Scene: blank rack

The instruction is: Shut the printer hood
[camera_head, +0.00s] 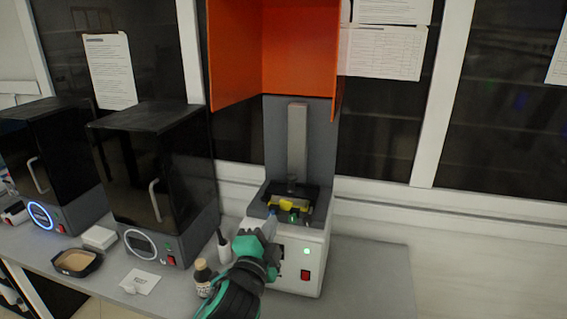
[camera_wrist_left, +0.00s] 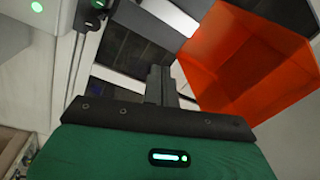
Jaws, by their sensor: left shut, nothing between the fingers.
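The printer (camera_head: 296,240) has a white base with a red switch and a grey column. Its orange hood (camera_head: 297,48) is raised high above the base, so the front and build area are exposed. The hood also shows at the upper right of the left wrist view (camera_wrist_left: 245,62). My left gripper (camera_head: 271,222), green and black, is shut and empty in front of the printer's upper left front, below the hood. Its fingers show dark in the left wrist view (camera_wrist_left: 160,86). I cannot tell whether it touches the printer. My right gripper is not in view.
Two black-doored machines (camera_head: 155,185) (camera_head: 45,165) stand left on the grey bench (camera_head: 375,270). A brown bottle (camera_head: 203,278) and a white bottle (camera_head: 223,247) stand close left of my gripper. A dark tray (camera_head: 77,263) lies farther left. The bench right of the printer is clear.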

